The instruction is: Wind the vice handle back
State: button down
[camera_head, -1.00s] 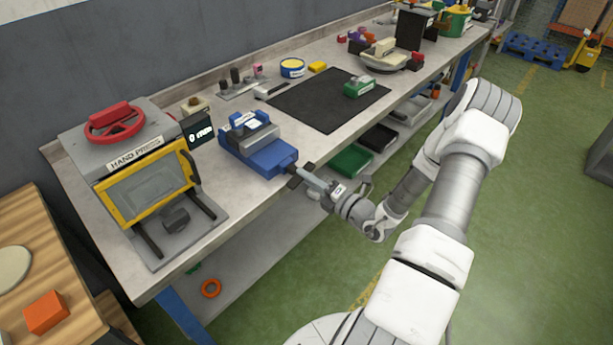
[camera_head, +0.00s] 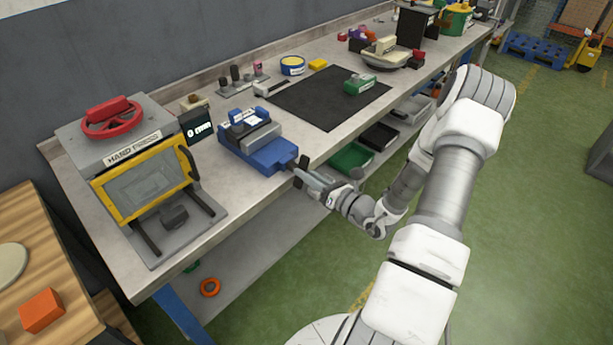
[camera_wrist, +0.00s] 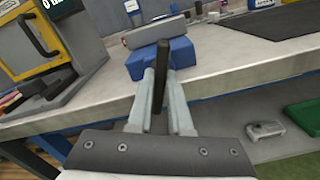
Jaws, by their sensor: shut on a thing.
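The blue vice (camera_head: 262,145) stands at the front edge of the workbench, with a grey jaw block and a white-labelled piece on top. In the wrist view the vice (camera_wrist: 150,60) is straight ahead, beyond my fingers. Its dark handle (camera_wrist: 161,75) runs between the two fingers. My gripper (camera_head: 306,172) is at the front end of the vice, just off the bench edge. In the wrist view my gripper (camera_wrist: 162,100) is shut on the handle. The fingers hide part of the handle.
A hand press (camera_head: 140,165) with a yellow-framed guard stands left of the vice, beside a small dark display (camera_head: 197,125). A black mat (camera_head: 325,98) lies to the right. Green (camera_head: 350,158) and black bins sit on the shelf below. The floor in front is clear.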

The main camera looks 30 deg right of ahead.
jog(key=n+b, duration=2.1)
jog(key=b, duration=0.1)
jog(key=shift+a+f, duration=0.15)
jog(key=shift+f, duration=0.1)
jog(key=shift+r+n, duration=0.15)
jog(key=shift+n, duration=0.15)
jog(key=c, duration=0.8)
grip_release()
jog(key=shift+c, duration=0.2)
jog(key=shift+s, duration=0.15)
